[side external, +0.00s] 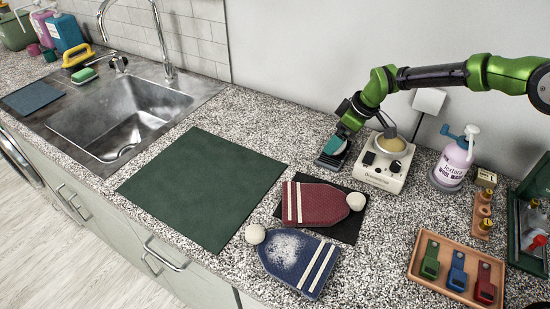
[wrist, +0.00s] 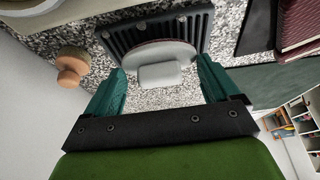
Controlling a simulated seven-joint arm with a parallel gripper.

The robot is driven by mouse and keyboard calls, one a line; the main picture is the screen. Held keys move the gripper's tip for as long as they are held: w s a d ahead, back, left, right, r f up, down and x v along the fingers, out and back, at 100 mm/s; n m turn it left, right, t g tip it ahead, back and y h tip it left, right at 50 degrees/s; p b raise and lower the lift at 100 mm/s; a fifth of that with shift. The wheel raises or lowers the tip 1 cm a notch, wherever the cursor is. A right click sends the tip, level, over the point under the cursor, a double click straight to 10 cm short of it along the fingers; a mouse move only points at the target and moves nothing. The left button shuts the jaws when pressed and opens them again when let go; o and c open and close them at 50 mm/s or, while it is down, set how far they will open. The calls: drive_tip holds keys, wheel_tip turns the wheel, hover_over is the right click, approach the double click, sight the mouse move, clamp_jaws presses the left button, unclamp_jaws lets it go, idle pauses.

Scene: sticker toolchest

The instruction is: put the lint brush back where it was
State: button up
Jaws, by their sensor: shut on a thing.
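My gripper (side external: 336,146) is low over the counter, left of the white device. In the wrist view its two teal fingers (wrist: 161,76) stand on either side of a pale grey piece with a block-like grip, which I take to be the lint brush (wrist: 163,76). The gripper is shut on it. A dark ridged tray (wrist: 118,38) lies right behind the brush; its dark edge also shows below the gripper in the side view (side external: 326,162). The brush is hidden behind the fingers in the side view. I cannot tell whether it touches the tray.
The white device (side external: 380,172) stands close on the right, with a spray bottle (side external: 455,160) beyond. A red knit hat (side external: 315,204) lies on a black mat (side external: 347,229), with a blue hat (side external: 285,270) in front. A green mat (side external: 205,185) lies left; a clip tray (side external: 425,275) is at right.

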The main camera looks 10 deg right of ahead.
drive_tip(key=shift+f, duration=0.55)
drive_tip(key=shift+f, duration=0.15)
drive_tip(key=o, duration=0.8)
drive_tip(key=shift+o, duration=0.2)
